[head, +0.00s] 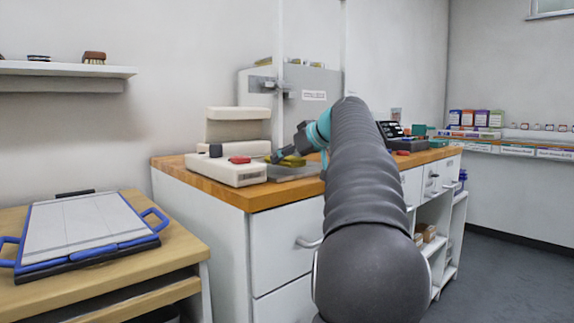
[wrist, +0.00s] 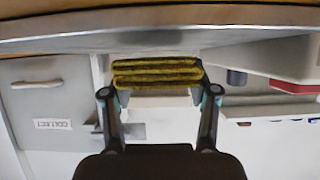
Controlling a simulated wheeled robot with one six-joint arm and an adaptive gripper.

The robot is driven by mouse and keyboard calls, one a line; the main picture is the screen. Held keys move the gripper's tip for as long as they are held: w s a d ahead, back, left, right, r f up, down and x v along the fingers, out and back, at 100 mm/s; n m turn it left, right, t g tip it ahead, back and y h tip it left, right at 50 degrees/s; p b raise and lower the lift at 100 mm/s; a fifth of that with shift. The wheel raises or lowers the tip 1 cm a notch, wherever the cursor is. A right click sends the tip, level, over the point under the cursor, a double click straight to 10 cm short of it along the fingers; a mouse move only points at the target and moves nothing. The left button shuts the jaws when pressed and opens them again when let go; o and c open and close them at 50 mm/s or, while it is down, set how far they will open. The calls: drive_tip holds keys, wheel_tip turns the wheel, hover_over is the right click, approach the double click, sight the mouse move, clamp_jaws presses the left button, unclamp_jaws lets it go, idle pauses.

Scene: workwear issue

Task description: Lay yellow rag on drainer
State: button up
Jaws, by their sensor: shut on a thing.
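The yellow rag (wrist: 157,72), a folded dark-yellow stack, is pinched between the fingertips of my gripper (wrist: 158,92) in the wrist view. In the head view the rag (head: 291,161) shows small at the end of my arm, over the wooden counter. A flat grey plate (head: 290,173), which looks like the drainer, lies on the counter just below the rag. A grey band (wrist: 160,30) across the top of the wrist view seems to be the same plate. I cannot tell whether the rag touches it. My arm hides part of the counter.
A white machine (head: 225,171) with a red part (head: 239,160) stands left of the rag. A grey wall box (head: 312,97) with yellowish items on top is behind. A blue-handled tray (head: 78,226) lies on the left table. A dark device (head: 391,131) stands at right.

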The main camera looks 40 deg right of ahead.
drive_tip(key=shift+f, duration=0.5)
drive_tip(key=shift+f, duration=0.2)
drive_tip(key=o, duration=1.3)
drive_tip(key=shift+r, duration=0.1)
drive_tip(key=shift+c, duration=0.2)
